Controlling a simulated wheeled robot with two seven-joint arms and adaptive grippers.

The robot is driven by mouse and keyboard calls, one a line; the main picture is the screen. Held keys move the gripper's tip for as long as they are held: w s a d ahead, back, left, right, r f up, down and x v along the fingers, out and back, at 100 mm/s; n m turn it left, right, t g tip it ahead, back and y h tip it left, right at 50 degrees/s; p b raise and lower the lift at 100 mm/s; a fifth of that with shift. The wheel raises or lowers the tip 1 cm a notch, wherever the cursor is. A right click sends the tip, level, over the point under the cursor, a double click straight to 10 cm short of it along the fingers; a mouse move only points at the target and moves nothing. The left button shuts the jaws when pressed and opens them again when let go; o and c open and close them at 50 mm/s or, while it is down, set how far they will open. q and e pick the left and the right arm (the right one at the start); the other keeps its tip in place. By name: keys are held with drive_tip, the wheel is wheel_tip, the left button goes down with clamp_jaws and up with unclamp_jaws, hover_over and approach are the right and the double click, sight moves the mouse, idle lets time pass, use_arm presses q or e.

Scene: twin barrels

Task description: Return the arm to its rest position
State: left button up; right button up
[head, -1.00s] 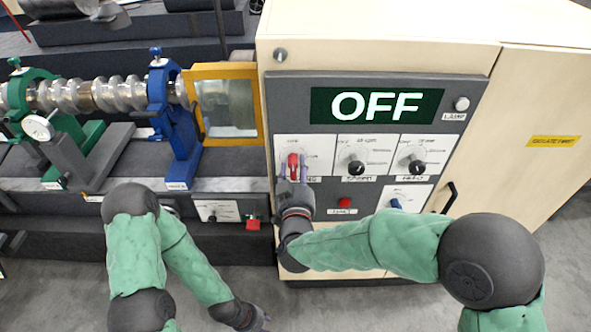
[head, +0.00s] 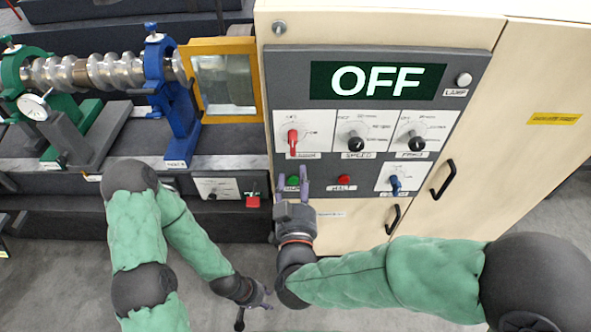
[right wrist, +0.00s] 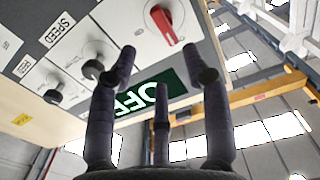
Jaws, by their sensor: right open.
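My right gripper (head: 291,182) is in front of the lower left of the control panel, fingers spread and pointing up the picture. It is empty, below the red switch (head: 292,141) and apart from it; a green button (head: 292,182) shows between its fingers. In the right wrist view the open gripper (right wrist: 163,68) has nothing between its fingers, and the red switch (right wrist: 164,24) lies beyond them. My left gripper (head: 264,298) hangs low over the grey floor, away from the panel; its fingers are too small to judge. The display (head: 376,80) reads OFF.
The panel also has black dials (head: 355,141), a red button (head: 344,180) and a blue switch (head: 395,185). A lathe-like machine with a blue rest (head: 180,125) and a yellow-framed guard (head: 260,80) stands at left. The cabinet door handle (head: 443,179) sticks out. Floor in front is open.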

drive_tip(key=shift+s, duration=0.2)
idle(0.4)
drive_tip(key=w+d+f+g+y+b, duration=0.1)
drive_tip(key=w+d+f+g+b, duration=0.2)
drive_tip(key=f, duration=1.1)
drive_tip(key=d+f+g+y+b, duration=0.1)
drive_tip(key=f+g+b, duration=0.3)
drive_tip(key=f, duration=1)
drive_tip(key=s+d+f+m+g+b, duration=0.1)
drive_tip(key=s+f+g, duration=0.2)
drive_tip(key=s+f, duration=0.2)
drive_tip(key=s+d+f+g+y+b, duration=0.1)
drive_tip(key=s+f+g, duration=0.3)
drive_tip(key=f, duration=0.8)
drive_tip(key=s+d+f+m+g+y+b, duration=0.1)
drive_tip(key=s+d+f+g, duration=0.2)
drive_tip(key=s+f, duration=0.4)
drive_tip(key=shift+s+f+m+g+b, duration=0.3)
drive_tip(key=shift+s+f+b, duration=0.05)
drive_tip(key=shift+f, duration=0.6)
drive_tip(key=shift+d, duration=0.1)
